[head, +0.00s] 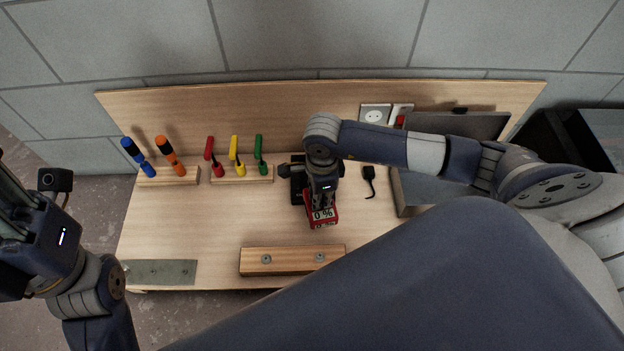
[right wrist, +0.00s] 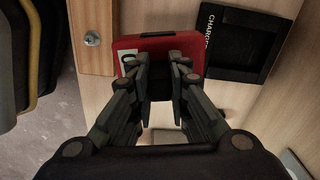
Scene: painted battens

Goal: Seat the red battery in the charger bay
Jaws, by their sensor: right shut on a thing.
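The red battery (head: 322,221) has a "0 %" label and shows in front of the charger in the head view. My right gripper (right wrist: 160,68) is shut on it, with a finger on each side. In the right wrist view the battery (right wrist: 150,43) lies between the batten and the charger; I cannot tell whether it touches the tabletop. The black charger (right wrist: 240,42) has an empty dark bay there. In the head view the charger (head: 297,184) is partly hidden by my right gripper. My left gripper (head: 18,190) is at the left edge, away from the bench, its fingertips cut off.
A wooden batten with two screws (head: 292,261) lies at the bench's front. Screwdrivers (head: 170,155) and red, yellow and green tools (head: 237,157) stand in racks at the back left. The left-middle tabletop is clear.

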